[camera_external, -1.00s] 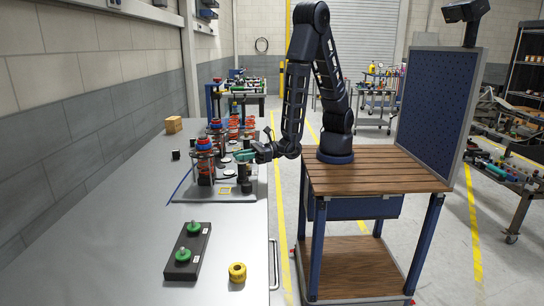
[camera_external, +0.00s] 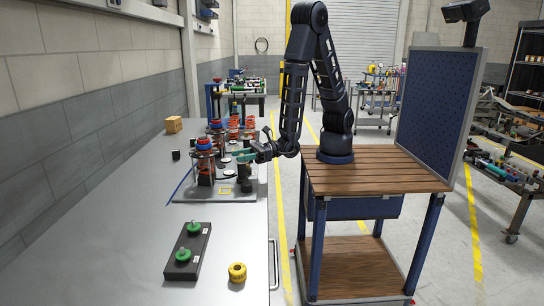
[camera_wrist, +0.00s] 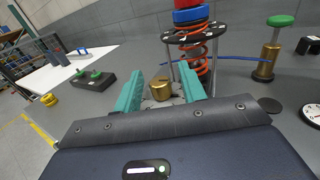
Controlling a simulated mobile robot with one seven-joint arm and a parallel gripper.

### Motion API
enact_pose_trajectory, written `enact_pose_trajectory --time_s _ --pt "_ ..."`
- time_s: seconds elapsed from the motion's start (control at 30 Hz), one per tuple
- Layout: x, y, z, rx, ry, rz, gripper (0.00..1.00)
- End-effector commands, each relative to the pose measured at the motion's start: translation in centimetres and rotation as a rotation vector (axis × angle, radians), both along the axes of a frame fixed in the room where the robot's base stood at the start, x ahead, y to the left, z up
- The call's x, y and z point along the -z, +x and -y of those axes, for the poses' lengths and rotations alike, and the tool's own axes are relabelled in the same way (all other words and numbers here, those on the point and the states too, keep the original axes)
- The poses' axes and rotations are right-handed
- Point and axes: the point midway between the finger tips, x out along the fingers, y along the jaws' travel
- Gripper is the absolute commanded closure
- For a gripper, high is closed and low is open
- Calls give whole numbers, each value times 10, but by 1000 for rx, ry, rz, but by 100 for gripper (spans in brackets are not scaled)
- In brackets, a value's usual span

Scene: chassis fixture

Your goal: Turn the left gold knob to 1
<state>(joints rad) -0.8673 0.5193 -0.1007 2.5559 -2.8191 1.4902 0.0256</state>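A gold knob (camera_wrist: 160,90) shows in the wrist view, low in the middle, in front of the spring fixture. My gripper (camera_wrist: 161,76) has teal fingers on either side of the knob, with a small gap seeming to show at each side. The fingers are apart. In the external view my gripper (camera_external: 244,157) is over the right side of the fixture plate (camera_external: 215,198). The knob is hard to make out there. No number or pointer on the knob is readable in either view.
A spring column (camera_wrist: 195,45) with red and blue rings stands close behind the fingers. A green-topped gold post (camera_wrist: 267,60) and a white dial (camera_wrist: 312,114) are at the right. A black box with green knobs (camera_external: 187,252) and a yellow ring piece (camera_external: 237,272) lie nearer the camera.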

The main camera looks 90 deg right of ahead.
Motion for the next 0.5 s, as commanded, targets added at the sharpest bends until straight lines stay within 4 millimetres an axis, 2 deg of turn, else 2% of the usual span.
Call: enact_pose_trajectory --time_s 0.27,0.5 --pt "-6 0 0 1 1 0 59" --pt "-31 1 0 2 3 2 59"
